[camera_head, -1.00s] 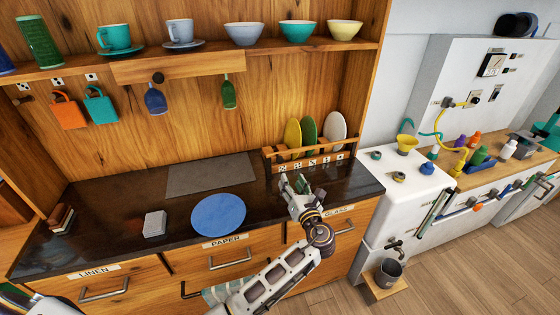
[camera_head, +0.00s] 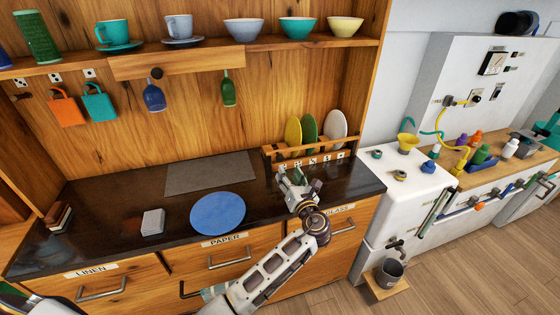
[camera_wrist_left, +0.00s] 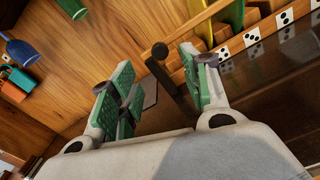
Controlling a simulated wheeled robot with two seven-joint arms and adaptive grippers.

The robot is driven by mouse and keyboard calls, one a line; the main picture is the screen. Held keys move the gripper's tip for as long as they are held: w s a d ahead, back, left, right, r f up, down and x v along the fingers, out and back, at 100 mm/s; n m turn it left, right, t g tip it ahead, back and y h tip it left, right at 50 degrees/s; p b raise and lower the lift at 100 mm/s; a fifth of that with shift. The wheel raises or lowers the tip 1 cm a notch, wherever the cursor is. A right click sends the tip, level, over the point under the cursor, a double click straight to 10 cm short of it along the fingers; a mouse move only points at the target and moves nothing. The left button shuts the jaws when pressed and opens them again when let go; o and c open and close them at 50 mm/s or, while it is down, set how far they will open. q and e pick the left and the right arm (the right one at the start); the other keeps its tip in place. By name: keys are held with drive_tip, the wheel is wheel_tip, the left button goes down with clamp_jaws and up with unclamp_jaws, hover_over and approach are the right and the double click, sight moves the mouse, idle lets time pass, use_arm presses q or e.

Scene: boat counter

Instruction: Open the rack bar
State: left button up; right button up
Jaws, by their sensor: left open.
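The plate rack (camera_head: 267,163) stands at the back right of the dark counter, with several upright plates in it. Its wooden rack bar (camera_head: 312,147) runs across the front of the plates; it also shows in the left wrist view (camera_wrist_left: 205,18). A dark round knob (camera_wrist_left: 160,50) sits at the bar's near end, above a dark upright piece. My left gripper (camera_head: 298,180) is open in front of the rack. In the left wrist view its green-padded fingers (camera_wrist_left: 160,92) stand apart, with the knob beyond and between them; I see no contact. My right gripper is not in view.
A blue round mat (camera_head: 218,213), a grey block (camera_head: 153,222) and a grey sheet (camera_head: 210,173) lie on the counter to the left. A blue glass (camera_head: 154,96) and a green one hang under the shelf. The white unit (camera_head: 405,190) stands to the right.

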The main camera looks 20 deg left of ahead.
sight(281, 159)
use_arm(q)
drive_tip(key=b+x, duration=0.2)
drive_tip(key=x, duration=0.2)
drive_tip(key=shift+w+a+f+b, duration=0.1)
drive_tip(key=shift+w+a+b, duration=0.1)
drive_tip(key=shift+w+b, duration=0.15)
drive_tip(key=shift+w+a, duration=0.2)
drive_tip(key=shift+w, duration=0.05)
drive_tip(key=shift+b+x, duration=0.7)
drive_tip(key=shift+x, duration=0.2)
drive_tip(key=shift+b+x, duration=0.9)
drive_tip(key=shift+x, duration=0.5)
drive_tip(key=shift+w+a, duration=0.25)
drive_tip(key=shift+w, duration=0.1)
drive_tip(key=shift+c, duration=1)
clamp_jaws()
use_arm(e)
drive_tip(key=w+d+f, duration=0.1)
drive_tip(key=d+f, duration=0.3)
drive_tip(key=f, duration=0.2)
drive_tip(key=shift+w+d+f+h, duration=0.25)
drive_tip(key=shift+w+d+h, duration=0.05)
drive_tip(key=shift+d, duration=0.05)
